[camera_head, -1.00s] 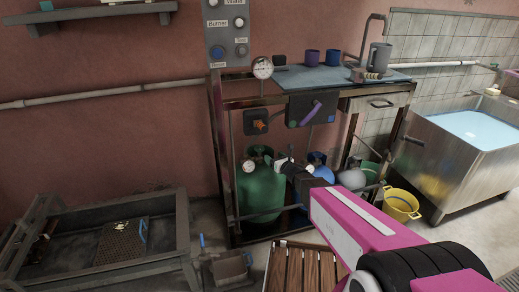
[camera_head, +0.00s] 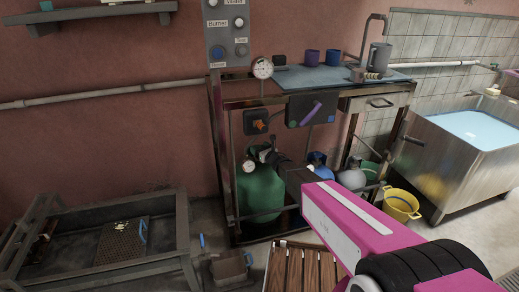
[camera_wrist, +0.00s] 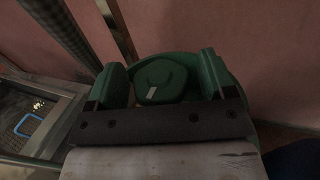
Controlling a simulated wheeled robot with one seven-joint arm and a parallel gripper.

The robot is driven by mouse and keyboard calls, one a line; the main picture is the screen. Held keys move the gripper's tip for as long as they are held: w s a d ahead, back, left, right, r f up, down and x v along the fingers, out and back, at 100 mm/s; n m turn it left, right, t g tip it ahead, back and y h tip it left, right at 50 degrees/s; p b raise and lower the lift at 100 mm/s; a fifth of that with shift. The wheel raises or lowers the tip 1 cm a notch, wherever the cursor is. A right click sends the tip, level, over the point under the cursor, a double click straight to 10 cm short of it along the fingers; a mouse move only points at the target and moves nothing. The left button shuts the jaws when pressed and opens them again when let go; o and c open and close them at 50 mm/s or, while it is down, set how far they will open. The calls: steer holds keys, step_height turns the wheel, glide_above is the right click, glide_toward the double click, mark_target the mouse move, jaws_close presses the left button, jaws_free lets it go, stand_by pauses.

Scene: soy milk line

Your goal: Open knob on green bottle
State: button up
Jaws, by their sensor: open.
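The green bottle (camera_head: 261,191) stands upright on the low shelf of the metal frame, with a round gauge (camera_head: 248,166) at its upper left. My gripper (camera_head: 264,153) is at the top of the bottle, partly hiding it. In the wrist view a rounded green knob (camera_wrist: 161,84) with a small white mark lies between the two spread fingers of my gripper (camera_wrist: 162,73). The fingers are open on either side of it. I cannot tell whether they touch it. The bottle's body is mostly hidden behind the gripper there.
Blue (camera_head: 316,163) and grey (camera_head: 352,176) bottles stand right of the green one. Frame posts and the tabletop (camera_head: 300,77) close in the space. A yellow bucket (camera_head: 401,205), wooden slatted crate (camera_head: 300,266) and metal trough (camera_head: 100,262) are on the floor.

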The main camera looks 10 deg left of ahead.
steer(key=shift+w+a, duration=0.1)
steer(key=c, duration=0.8)
steer(key=shift+n+g+y, duration=0.3)
steer(key=shift+g, duration=0.1)
steer(key=n+g+y, duration=0.1)
steer(key=g, duration=0.1)
steer(key=n+g+y, duration=0.2)
steer(key=shift+w+f+n+g, duration=0.1)
steer(key=shift+w+n+g, duration=0.05)
steer(key=shift+n+g, duration=0.15)
steer(key=n+g, duration=0.2)
steer(key=g, duration=0.1)
steer(key=n+g+y, duration=0.1)
steer(key=n+g, duration=0.1)
steer(key=g, duration=0.1)
steer(key=shift+g+y, duration=0.3)
steer(key=shift+g, duration=0.1)
steer(key=n+g+h, duration=0.1)
steer(key=n+g, duration=0.4)
steer(key=g, duration=0.2)
steer(key=shift+n+g+h, duration=1.6)
steer(key=shift+n+g, duration=0.3)
steer(key=shift+g, duration=0.7)
